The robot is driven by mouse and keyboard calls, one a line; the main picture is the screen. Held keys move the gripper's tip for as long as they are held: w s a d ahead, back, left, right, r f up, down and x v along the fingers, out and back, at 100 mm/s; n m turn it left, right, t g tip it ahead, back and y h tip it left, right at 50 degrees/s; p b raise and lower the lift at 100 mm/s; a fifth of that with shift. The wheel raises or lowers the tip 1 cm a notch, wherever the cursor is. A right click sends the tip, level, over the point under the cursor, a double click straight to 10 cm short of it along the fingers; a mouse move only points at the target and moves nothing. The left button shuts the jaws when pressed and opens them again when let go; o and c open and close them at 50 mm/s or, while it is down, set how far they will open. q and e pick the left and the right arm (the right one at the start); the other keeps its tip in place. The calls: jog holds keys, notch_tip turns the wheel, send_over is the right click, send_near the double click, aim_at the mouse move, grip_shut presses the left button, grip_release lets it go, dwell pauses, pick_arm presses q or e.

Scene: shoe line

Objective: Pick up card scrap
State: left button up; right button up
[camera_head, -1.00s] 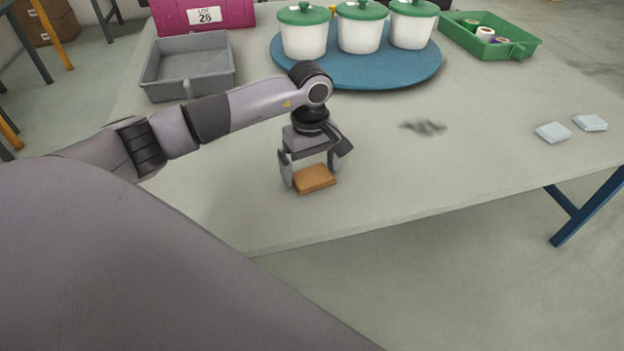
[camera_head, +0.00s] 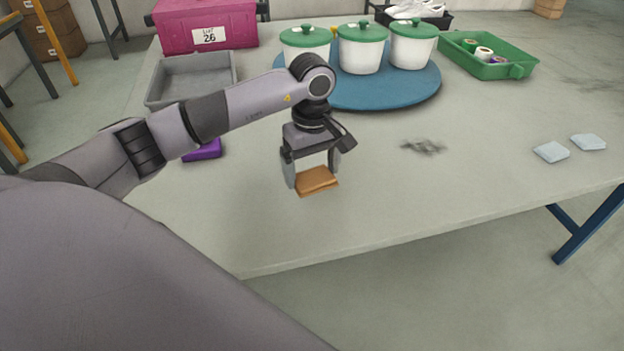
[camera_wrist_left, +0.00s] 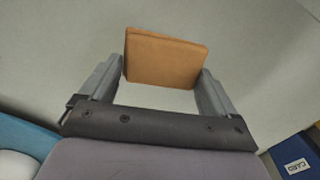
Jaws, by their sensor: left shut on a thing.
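The card scrap (camera_head: 318,182) is a flat, orange-brown piece. My left gripper (camera_head: 317,173) is shut on it, with one finger at each side, and holds it over the front part of the table. In the left wrist view the card scrap (camera_wrist_left: 165,60) sits between the two fingertips of my left gripper (camera_wrist_left: 160,78), slightly tilted. The table below it looks clear. My right gripper does not show in either view.
A grey tray (camera_head: 190,103) stands at the left, with a purple block (camera_head: 203,150) in front. A blue round board (camera_head: 385,98) bears white pots with green lids. A green tray (camera_head: 520,69) and pale blue pads (camera_head: 551,152) lie right. A dark smudge (camera_head: 424,147) marks the table.

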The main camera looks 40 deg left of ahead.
aim_at(312, 173)
pick_arm(q)
notch_tip(312, 173, up, 15)
jog(key=p, duration=0.2)
jog(key=shift+f, duration=0.15)
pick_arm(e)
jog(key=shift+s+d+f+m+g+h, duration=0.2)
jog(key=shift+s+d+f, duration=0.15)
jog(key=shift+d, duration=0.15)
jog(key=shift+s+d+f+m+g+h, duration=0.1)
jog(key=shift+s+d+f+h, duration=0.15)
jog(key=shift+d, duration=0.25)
